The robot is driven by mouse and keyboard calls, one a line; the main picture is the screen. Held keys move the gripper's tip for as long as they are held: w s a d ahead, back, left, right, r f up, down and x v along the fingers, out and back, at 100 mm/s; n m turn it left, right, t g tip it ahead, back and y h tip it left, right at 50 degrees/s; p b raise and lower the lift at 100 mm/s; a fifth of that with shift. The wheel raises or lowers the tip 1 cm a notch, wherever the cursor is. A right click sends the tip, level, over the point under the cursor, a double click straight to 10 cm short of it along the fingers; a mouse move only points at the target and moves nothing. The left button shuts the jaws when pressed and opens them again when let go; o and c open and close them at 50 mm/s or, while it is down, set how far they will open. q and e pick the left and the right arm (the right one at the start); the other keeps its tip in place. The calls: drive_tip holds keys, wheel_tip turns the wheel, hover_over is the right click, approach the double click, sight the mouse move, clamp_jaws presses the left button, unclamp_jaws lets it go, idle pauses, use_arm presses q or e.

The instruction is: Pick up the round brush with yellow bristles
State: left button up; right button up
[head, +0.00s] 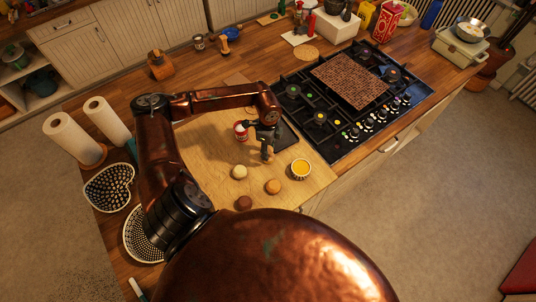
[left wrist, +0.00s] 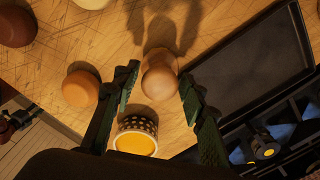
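My left gripper (head: 266,153) is over the wooden board. In the left wrist view its dark green fingers (left wrist: 161,85) are apart, with a rounded brown thing (left wrist: 160,78) between them in the picture; I cannot tell whether it is a brush's handle or whether the fingers touch it. A dotted cup with yellow inside (left wrist: 136,137) is close by. My right gripper is not in view.
The wooden board (head: 205,152) also bears several round things, including an orange-brown one (head: 273,187), and a red and white jar (head: 240,131). The gas hob (head: 322,133) is to the right. Paper rolls (head: 72,138) and dotted bowls (head: 108,187) stand at left.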

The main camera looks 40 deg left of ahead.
use_arm(q)
drive_tip(key=c, duration=0.9)
drive_tip(key=shift+r+b, duration=0.35)
drive_tip(key=shift+r, duration=0.1)
wheel_tip(320, 180, up, 2)
drive_tip(key=shift+r+b, duration=0.1)
drive_tip(key=shift+b, duration=0.5)
drive_tip(key=shift+s+a+r+b, duration=0.55)
drive_tip(key=shift+s+a+r, duration=0.95)
drive_tip(key=shift+a+r, duration=0.25)
drive_tip(key=shift+s+a+r+b, duration=0.55)
drive_tip(key=shift+s+a+r, duration=1)
drive_tip(key=shift+a, duration=0.25)
drive_tip(key=shift+s+a+r+b, duration=0.55)
drive_tip(key=shift+s+a+r, duration=0.9)
drive_tip(key=shift+a+r, duration=0.3)
drive_tip(key=shift+a+f, duration=0.1)
